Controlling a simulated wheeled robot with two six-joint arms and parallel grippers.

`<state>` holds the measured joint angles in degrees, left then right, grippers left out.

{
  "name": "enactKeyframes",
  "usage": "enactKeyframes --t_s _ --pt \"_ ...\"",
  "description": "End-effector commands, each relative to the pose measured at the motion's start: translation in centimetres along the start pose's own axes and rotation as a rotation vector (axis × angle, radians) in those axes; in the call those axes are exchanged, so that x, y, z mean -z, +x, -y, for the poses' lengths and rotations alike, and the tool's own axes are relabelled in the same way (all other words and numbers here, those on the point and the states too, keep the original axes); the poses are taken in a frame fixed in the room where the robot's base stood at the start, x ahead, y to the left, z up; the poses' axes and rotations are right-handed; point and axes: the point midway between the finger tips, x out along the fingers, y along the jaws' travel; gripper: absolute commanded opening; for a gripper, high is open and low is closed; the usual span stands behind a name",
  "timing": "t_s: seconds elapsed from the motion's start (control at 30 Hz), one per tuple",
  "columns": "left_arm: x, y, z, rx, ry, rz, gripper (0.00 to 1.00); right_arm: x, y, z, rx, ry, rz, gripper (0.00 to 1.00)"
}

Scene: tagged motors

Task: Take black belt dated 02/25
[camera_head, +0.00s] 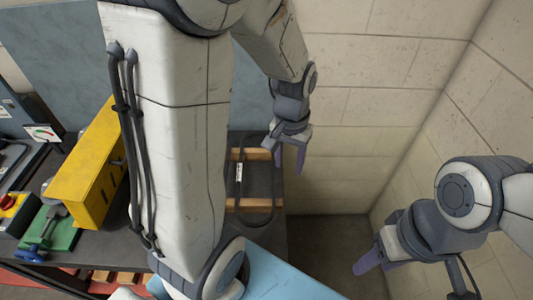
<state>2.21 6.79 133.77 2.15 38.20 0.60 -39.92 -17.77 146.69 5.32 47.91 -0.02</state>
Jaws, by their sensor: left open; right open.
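A black belt (273,207) lies as a long loop over wooden strips on the dark table, in the middle of the head view. A white tag (239,172) is on its left side; its writing is too small to read. My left gripper (288,157) is open and empty, pointing down above the right part of the belt. My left arm hides much of the table to the left of the belt. My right gripper (366,262) is open and empty, low at the right, well apart from the belt.
A yellow block-shaped part (88,165) stands left of my arm. A green plate (62,229) with a small metal part and a red button on a yellow base (10,203) are at the far left. Pale block walls (345,120) close off the back and right.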

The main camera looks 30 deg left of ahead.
Motion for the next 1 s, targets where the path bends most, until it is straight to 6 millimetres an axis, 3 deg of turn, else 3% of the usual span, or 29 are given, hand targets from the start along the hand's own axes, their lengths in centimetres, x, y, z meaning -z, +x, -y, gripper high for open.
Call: enactKeyframes --t_s 0.03,0.1,0.2,0.33,0.5,0.7,1.0 --pt "1.1 0.4 3.4 0.007 -0.106 0.01 0.51 0.1 -0.8 0.1 0.0 0.0 0.0 0.5" --pt "2.1 1.3 7.1 0.014 -0.215 0.011 0.51 0.1 -1.2 0.1 0.0 0.0 0.0 0.5" --pt "2.5 2.4 11.7 0.021 -0.339 0.014 0.51 0.1 -1.6 0.1 0.0 0.0 0.0 0.5" --pt "2.3 3.4 15.3 0.027 -0.436 0.016 0.51 0.1 -1.9 0.1 0.0 0.0 0.0 0.5" --pt "2.1 5.1 16.8 0.028 -0.475 0.019 0.51 0.1 -2.0 0.1 0.0 0.0 0.0 0.5" --pt "2.0 8.1 16.7 0.028 -0.473 0.02 0.51 0.1 -2.2 0.2 0.0 0.0 0.0 0.5" --pt "2.2 10.5 16.8 0.028 -0.471 0.02 0.51 0.2 -2.8 0.2 0.0 0.0 0.0 0.5"
